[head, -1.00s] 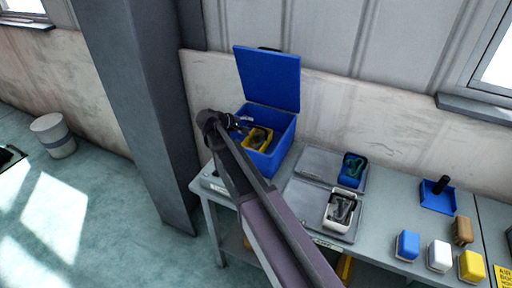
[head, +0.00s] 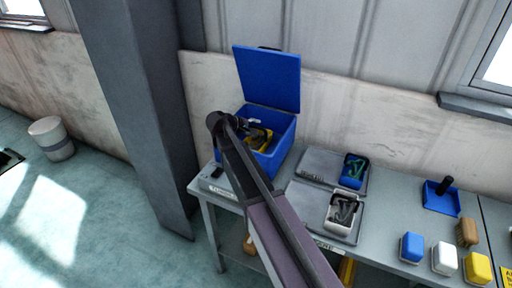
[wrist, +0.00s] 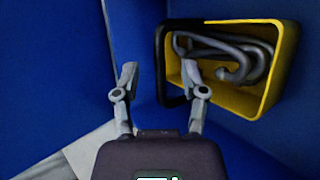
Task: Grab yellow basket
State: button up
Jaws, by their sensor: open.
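The yellow basket (head: 267,141) sits inside the open blue box (head: 284,138) on the bench, partly hidden by my arm in the head view. In the wrist view the yellow basket (wrist: 287,62) is at the upper right, with grey hook-like metal parts inside and a black band along its left side. My gripper (wrist: 162,78) is open and empty. Its right finger overlaps the basket's left side in the picture; its left finger is over the blue wall. I cannot tell whether the finger touches the basket. In the head view my gripper (head: 251,125) is at the box opening.
The box lid (head: 268,78) stands raised at the back. To the right are a blue bin (head: 352,181) and a white bin (head: 338,224) on grey trays, then several coloured blocks. A dark column (head: 140,110) stands left of the bench.

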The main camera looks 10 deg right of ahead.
jog(key=shift+b+x, duration=0.35)
jog(key=shift+x, duration=0.8)
grip_shut()
